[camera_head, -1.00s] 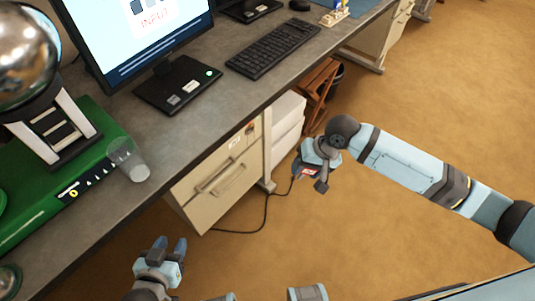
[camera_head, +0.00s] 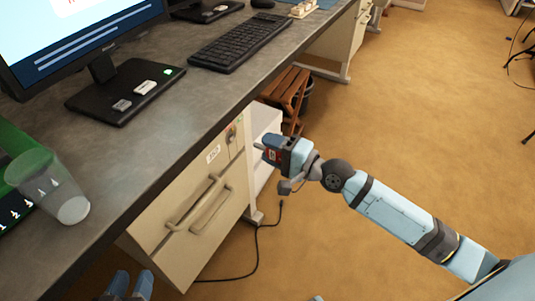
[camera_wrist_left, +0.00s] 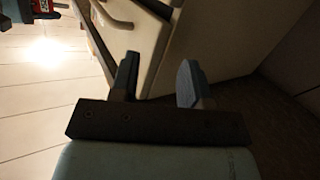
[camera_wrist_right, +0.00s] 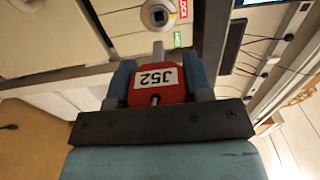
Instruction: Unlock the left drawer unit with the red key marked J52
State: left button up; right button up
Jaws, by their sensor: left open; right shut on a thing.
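The left drawer unit (camera_head: 160,238) is cream, shut, and stands under the desk. My right gripper (camera_head: 268,150) is shut on the red key (camera_wrist_right: 157,85), whose white label reads J52 upside down. The key's shaft points at the lock and appears a little short of it. My left gripper (camera_head: 131,283) is open and empty, low near the unit's left side; the left wrist view shows its two fingers apart (camera_wrist_left: 157,82).
The desk edge (camera_head: 160,185) overhangs the unit. A clear cup (camera_head: 50,185), a monitor stand (camera_head: 122,92) and a keyboard (camera_head: 240,40) are on the desk. A black cable (camera_head: 258,250) lies on the floor. A wooden stool (camera_head: 288,92) is beyond the unit.

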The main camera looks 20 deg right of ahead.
aim_at(234, 134)
jog(key=shift+x, duration=2.65)
jog(key=shift+a, duration=0.1)
jog(key=shift+w+a+p, duration=0.15)
jog(key=shift+w+p, duration=0.05)
jog(key=shift+p, duration=0.35)
jog(key=shift+w+a, duration=0.35)
jog(key=shift+w, duration=0.05)
jog(key=shift+w+a+p, duration=0.35)
jog(key=shift+w+p, duration=0.2)
dwell(1.5)
